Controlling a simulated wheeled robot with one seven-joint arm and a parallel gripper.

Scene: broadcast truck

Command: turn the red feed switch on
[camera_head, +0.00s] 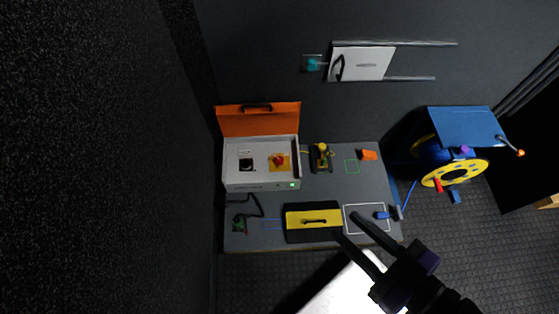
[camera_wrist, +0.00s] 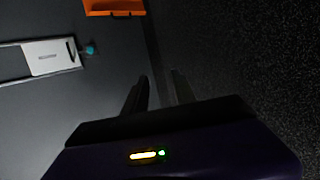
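The red switch (camera_head: 278,159) sits on a yellow plate inside a white box (camera_head: 262,183) on the grey bench in the head view. The box's orange lid (camera_head: 259,120) stands open behind it. A small green light shows on the box's front. My gripper (camera_head: 356,227) is open and empty, above the front right of the bench, well to the right of and apart from the switch. In the wrist view my gripper (camera_wrist: 160,88) has its two dark fingers apart, with the orange lid (camera_wrist: 115,6) at the top edge. The switch is out of the wrist view.
A black and yellow case (camera_head: 313,218) lies on the bench in front of the box. A yellow-topped device (camera_head: 321,157) stands right of the box, with an orange block (camera_head: 368,155) beyond. A cable reel (camera_head: 452,165) stands at the right. A white panel (camera_head: 364,63) is on rails behind.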

